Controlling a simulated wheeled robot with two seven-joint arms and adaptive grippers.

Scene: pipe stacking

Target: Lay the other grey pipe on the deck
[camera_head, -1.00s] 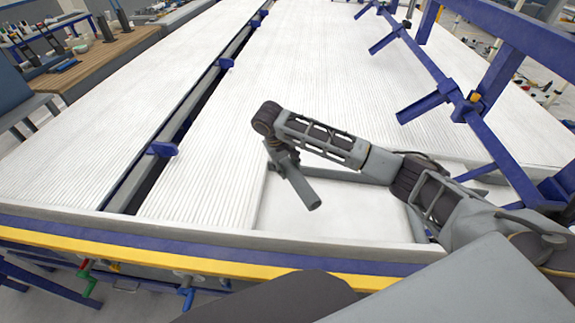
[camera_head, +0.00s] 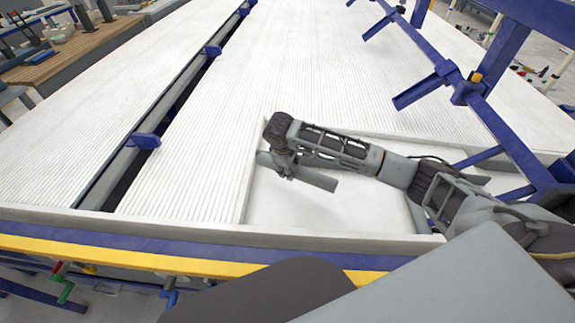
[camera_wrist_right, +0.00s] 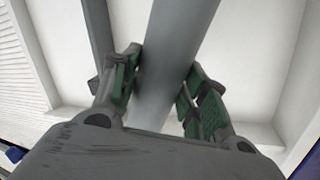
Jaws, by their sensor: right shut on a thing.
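My right gripper (camera_head: 287,165) is shut on a grey pipe (camera_head: 318,180), which sticks out on both sides of it. The pipe is held above a smooth white recessed bay (camera_head: 300,212) at the front of the white deck (camera_head: 205,175). In the right wrist view the pipe (camera_wrist_right: 172,50) runs up between the green-padded fingers of the gripper (camera_wrist_right: 160,95). A thinner dark grey bar (camera_wrist_right: 98,35) lies beyond the left finger, roughly along the pipe; I cannot tell whether it is another pipe. My left gripper is not in view.
A blue rail frame (camera_head: 490,120) with brackets stands along the right side. A dark gap with blue brackets (camera_head: 145,141) divides the deck at left. A yellow and blue edge (camera_head: 150,255) runs along the front. A wooden bench (camera_head: 75,50) stands at the back left.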

